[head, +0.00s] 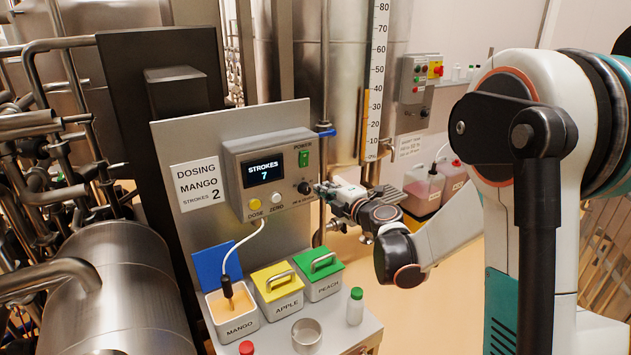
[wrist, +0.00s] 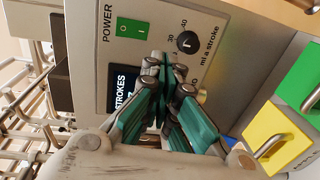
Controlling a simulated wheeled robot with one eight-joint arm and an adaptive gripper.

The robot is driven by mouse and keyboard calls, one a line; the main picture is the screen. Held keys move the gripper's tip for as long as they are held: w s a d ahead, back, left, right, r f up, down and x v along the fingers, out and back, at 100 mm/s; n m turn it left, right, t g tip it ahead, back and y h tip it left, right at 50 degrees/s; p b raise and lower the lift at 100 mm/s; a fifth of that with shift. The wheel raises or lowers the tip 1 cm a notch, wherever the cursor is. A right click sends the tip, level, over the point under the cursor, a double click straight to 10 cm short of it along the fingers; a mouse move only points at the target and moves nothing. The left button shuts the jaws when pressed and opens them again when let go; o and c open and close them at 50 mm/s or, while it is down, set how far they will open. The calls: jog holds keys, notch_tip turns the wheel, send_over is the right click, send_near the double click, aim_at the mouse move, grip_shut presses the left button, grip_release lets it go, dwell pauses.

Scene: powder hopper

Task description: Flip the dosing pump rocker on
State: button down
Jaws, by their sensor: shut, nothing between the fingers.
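The green dosing pump rocker (head: 304,158) sits under the POWER label at the upper right of the grey pump box (head: 233,161). It also shows near the top of the wrist view (wrist: 131,24), with its marks visible; which side is pressed I cannot tell. The display (head: 263,168) is lit and reads STROKES 7. My gripper (head: 320,188) is shut and empty, in front of the box's right side, below the rocker and close to the black dose knob (head: 304,187). In the wrist view the closed fingertips (wrist: 164,62) lie beside the knob; contact is unclear.
Below are a yellow DOSE button (head: 255,204), a pale ZERO button (head: 276,198), an open MANGO bin (head: 231,318) with a hose in it, and lidded APPLE (head: 281,298) and PEACH (head: 323,281) bins. A green-capped bottle (head: 355,309) and metal cup (head: 307,332) stand nearby.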

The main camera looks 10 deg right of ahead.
jog(key=shift+f+v, duration=0.15)
jog(key=shift+v, duration=0.55)
jog(key=shift+f+v, duration=0.15)
jog(key=shift+v, duration=0.55)
jog(key=s+d+r+m+t+h+b, duration=0.1)
jog(key=s+d+r+m+h, duration=0.15)
jog(key=r+m, duration=0.2)
jog(key=s+d+r+m+t+h+b, duration=0.1)
jog(key=s+r+m+t+h, duration=0.15)
jog(key=r, duration=0.25)
jog(key=s+d+m+g+h+b, duration=0.3)
jog(key=s+d+m+g+h, duration=0.1)
jog(key=s+m, duration=0.4)
jog(key=s+a+f+m+g+y+b, duration=0.1)
jog(key=s+a+f+m+g+y, duration=0.1)
jog(key=s+f, duration=0.7)
jog(key=s+a+f+m+g+y+b, duration=0.1)
jog(key=s+a+f+m+g, duration=0.3)
jog(key=s+f, duration=0.5)
jog(key=s+a+g+b, duration=0.1)
jog(key=s+a+g, duration=0.1)
jog(key=s, duration=0.3)
jog(key=shift+s+a+f+m+y, duration=0.3)
jog(key=shift+s+a+y, duration=0.1)
jog(key=shift+a, duration=0.35)
jog(key=c, duration=2.4)
grip_release()
